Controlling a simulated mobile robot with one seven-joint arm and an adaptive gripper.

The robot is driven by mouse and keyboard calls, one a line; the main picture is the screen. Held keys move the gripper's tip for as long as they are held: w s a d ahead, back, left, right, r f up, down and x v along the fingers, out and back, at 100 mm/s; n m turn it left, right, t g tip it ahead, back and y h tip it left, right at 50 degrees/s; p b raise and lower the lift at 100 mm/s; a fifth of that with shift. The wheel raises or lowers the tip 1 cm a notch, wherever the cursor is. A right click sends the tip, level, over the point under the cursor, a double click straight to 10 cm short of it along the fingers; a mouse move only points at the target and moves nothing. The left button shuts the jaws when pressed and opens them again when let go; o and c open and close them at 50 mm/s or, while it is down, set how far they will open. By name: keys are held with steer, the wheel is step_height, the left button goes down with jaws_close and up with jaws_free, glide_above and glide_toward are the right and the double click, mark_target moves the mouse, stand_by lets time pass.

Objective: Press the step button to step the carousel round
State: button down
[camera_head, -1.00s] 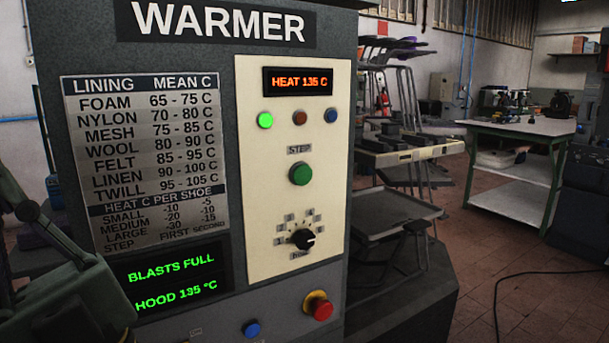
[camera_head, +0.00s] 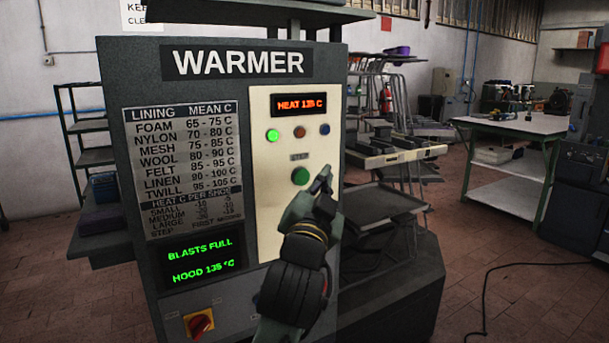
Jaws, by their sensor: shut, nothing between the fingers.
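The green step button (camera_head: 300,176) sits on the cream panel (camera_head: 262,228) of the grey warmer (camera_head: 188,89), below a small STEP label. My gripper (camera_head: 323,178) is shut and empty. Its tip shows just right of the button and slightly lower in the picture; I cannot tell whether it touches the panel. My gripper and wrist hide the lower part of the panel, including the dial. The carousel itself is not clearly made out; trays (camera_head: 384,198) stand at the right side of the warmer.
The display (camera_head: 299,104) reads HEAT 135 C, with a lit green lamp (camera_head: 272,135) below it. The lower screen (camera_head: 202,261) reads BLASTS FULL, HOOD 135 °C. A worktable (camera_head: 515,124) stands at right; floor between is clear apart from a cable.

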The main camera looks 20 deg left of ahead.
mark_target(302, 177)
steer(key=d+f, duration=0.1)
steer(key=w+d+f+m+g, duration=0.1)
steer(key=shift+w+f+h, duration=0.1)
steer(key=shift+f+h, duration=0.3)
steer(key=shift+w+a, duration=0.9)
steer(key=shift+a, duration=0.25)
steer(key=shift+w+a, duration=0.9)
steer(key=shift+a, duration=0.2)
steer(key=shift+w+a, duration=0.9)
steer(key=shift+a, duration=0.25)
steer(key=shift+w+a, duration=0.25)
steer(key=shift+a, duration=0.1)
